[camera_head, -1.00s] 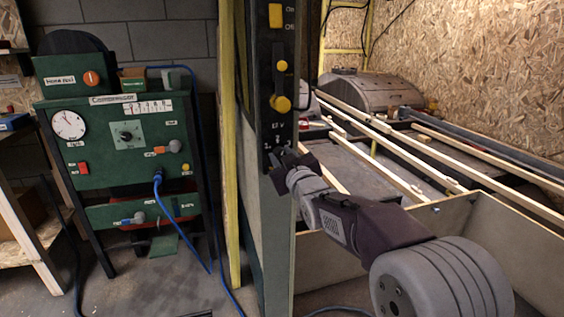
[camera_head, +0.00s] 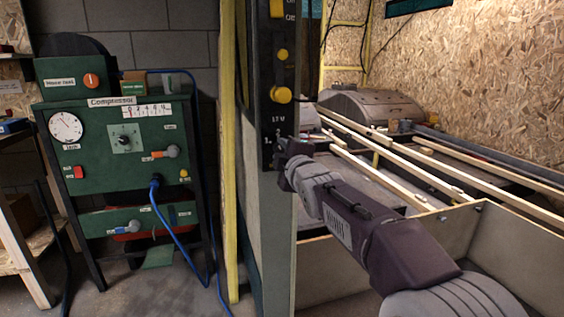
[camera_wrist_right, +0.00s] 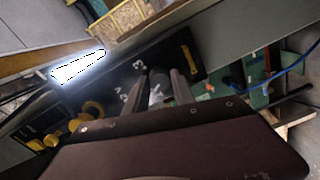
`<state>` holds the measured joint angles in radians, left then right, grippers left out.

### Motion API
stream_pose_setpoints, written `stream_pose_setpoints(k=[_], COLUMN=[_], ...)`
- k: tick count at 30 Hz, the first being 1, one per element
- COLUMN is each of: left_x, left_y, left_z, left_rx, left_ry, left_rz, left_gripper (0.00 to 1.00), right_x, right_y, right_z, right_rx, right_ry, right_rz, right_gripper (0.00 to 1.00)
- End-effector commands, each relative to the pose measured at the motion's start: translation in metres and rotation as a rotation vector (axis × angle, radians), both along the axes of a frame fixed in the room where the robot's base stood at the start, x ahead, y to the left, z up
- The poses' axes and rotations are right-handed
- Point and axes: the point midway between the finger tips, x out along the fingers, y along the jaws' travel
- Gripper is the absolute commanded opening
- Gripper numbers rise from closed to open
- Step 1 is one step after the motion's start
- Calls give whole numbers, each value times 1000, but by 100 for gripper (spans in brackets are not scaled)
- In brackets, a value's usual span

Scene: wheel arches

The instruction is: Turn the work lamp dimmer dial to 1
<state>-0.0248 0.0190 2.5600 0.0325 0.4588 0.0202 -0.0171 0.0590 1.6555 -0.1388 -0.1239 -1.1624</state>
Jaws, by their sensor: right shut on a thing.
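A tall black control panel (camera_head: 268,120) is mounted on a post in the middle of the head view. My right gripper (camera_head: 282,150) is at its lower part, beside small white markings, of which a 1 can be read. In the right wrist view, my right gripper (camera_wrist_right: 167,85) is shut on a small greyish dial (camera_wrist_right: 160,88) between its two fingers. White numerals, including a 3, show on the black panel face (camera_wrist_right: 205,65) around the fingers. The dial's pointer is hidden by the fingers, so its setting cannot be read. My left gripper is not in view.
Yellow knobs (camera_head: 281,95) sit higher on the same panel. A green compressor console (camera_head: 100,150) with gauge, switches and blue cable (camera_head: 180,235) stands left. A low-walled bay with wooden strips (camera_head: 400,160) is at right. A bright lamp strip (camera_wrist_right: 78,67) glows in the wrist view.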

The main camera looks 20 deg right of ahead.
Motion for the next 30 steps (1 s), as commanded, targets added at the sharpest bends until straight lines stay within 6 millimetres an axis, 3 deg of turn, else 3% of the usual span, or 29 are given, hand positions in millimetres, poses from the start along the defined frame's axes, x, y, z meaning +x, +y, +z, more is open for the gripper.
stream_pose_setpoints(k=[1,9,18,30], left_x=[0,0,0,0], left_y=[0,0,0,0], left_z=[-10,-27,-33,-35], left_rx=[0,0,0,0], left_ry=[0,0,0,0], left_rz=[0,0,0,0], left_gripper=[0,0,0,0], right_x=[0,0,0,0], right_y=[0,0,0,0], right_z=[-6,-4,-3,-2], right_rx=[-42,-276,-457,-546], right_ry=[-2,-8,-13,-15], right_rz=[1,1,1,0], right_gripper=[0,0,0,0])
